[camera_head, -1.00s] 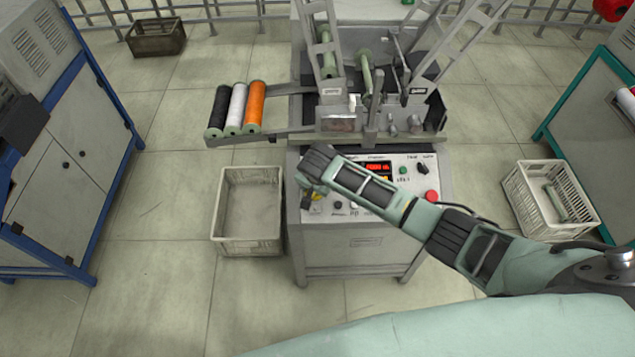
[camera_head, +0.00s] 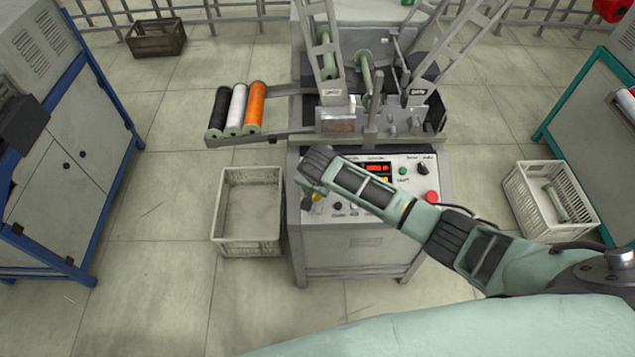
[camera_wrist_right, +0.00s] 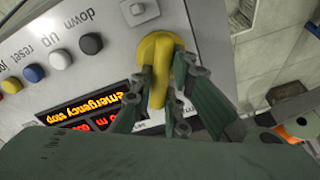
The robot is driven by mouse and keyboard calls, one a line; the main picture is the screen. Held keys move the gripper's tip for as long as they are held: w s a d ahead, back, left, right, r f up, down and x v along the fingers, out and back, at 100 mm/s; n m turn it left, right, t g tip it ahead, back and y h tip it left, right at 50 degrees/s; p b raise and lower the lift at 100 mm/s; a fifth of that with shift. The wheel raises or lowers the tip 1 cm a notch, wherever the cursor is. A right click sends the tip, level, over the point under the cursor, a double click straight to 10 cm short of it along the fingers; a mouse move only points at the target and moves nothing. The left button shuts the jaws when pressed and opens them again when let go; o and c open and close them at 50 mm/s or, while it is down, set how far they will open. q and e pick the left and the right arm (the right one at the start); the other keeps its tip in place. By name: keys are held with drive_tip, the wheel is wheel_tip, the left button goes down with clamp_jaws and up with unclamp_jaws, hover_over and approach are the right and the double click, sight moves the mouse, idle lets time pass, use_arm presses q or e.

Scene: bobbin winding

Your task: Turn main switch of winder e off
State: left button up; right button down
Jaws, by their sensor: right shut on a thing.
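The winder (camera_head: 350,258) stands in the middle of the head view, with a control panel on its sloped front. Its main switch is a yellow rotary handle (camera_wrist_right: 158,48), seen close in the right wrist view beside the panel's corner. My right gripper (camera_wrist_right: 167,90) is shut on this handle, with fingers on both sides of it. In the head view my right gripper (camera_head: 310,193) is at the panel's left end and mostly hides the switch. The lit display (camera_wrist_right: 95,105) shows "emergency stop" in the wrist view. My left gripper is out of view.
A red button (camera_head: 432,197) and a black knob (camera_head: 422,168) sit at the panel's right. Black, white and orange spools (camera_head: 256,105) rest on a side rack. Crates (camera_head: 225,240) stand on the floor either side. A blue-framed cabinet (camera_head: 75,150) is at left.

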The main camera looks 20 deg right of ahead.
drive_tip(key=shift+a+r+n+p, duration=0.1)
drive_tip(key=shift+n+p, duration=0.35)
drive_tip(key=shift+n, duration=0.15)
drive_tip(key=shift+a+r+n+p, duration=0.1)
drive_tip(key=shift+n+p, duration=0.35)
drive_tip(key=shift+n, duration=0.15)
drive_tip(key=n+p, duration=0.2)
drive_tip(key=n, duration=0.1)
drive_tip(key=shift+w+a+n, duration=0.15)
drive_tip(key=shift+a+n, duration=0.15)
drive_tip(key=n, duration=0.2)
drive_tip(key=n+p, duration=0.1)
drive_tip(key=shift+a+f+n, duration=0.15)
drive_tip(key=shift+a+n, duration=0.15)
drive_tip(key=shift+n, duration=0.1)
drive_tip(key=shift+a+n+p, duration=0.1)
drive_tip(key=shift+n+p, duration=0.35)
drive_tip(key=shift+n, duration=0.35)
drive_tip(key=shift+f, duration=0.1)
drive_tip(key=c, duration=1.7)
unclamp_jaws()
